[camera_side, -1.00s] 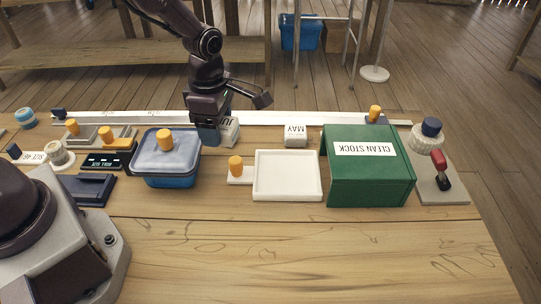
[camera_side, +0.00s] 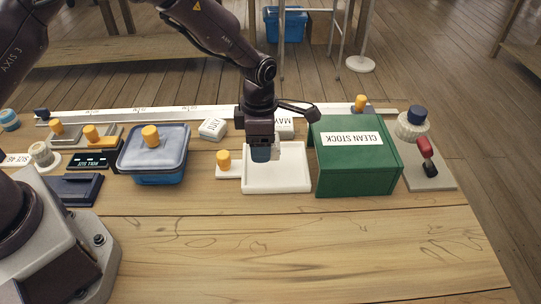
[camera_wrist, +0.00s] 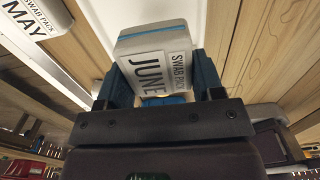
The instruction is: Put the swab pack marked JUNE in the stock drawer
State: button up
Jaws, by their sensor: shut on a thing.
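My gripper (camera_side: 262,155) is over the open white stock drawer (camera_side: 292,182), which sticks out to the left of the green CLEAN STOCK box (camera_side: 358,172). In the wrist view my gripper (camera_wrist: 152,85) is shut on the swab pack marked JUNE (camera_wrist: 150,68). The pack is white and grey with a blue edge and looks tilted between the blue fingers. In the side view the fingers mostly hide it. The drawer's orange knob (camera_side: 223,160) is at its left end. The white drawer also shows behind the pack in the wrist view (camera_wrist: 100,18).
The MAY pack (camera_side: 284,126) lies behind the drawer. Another white pack (camera_side: 213,129), its mark hard to read, lies further left. A blue lidded bin (camera_side: 160,170) stands left of the drawer. A red-handled lever (camera_side: 426,150) is right of the green box. The front table is clear.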

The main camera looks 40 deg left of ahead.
aim_at(270, 167)
jog(key=shift+w+d+f, duration=0.25)
jog(key=shift+w+f, duration=0.75)
jog(key=shift+f, duration=0.2)
jog(key=shift+w+f, duration=0.2)
jog(key=shift+f, duration=1.55)
jog(key=shift+f, duration=0.1)
jog(key=o, duration=0.9)
jog(key=shift+o, duration=0.2)
notch_tip(270, 167, up, 12)
jog(key=shift+r, duration=0.25)
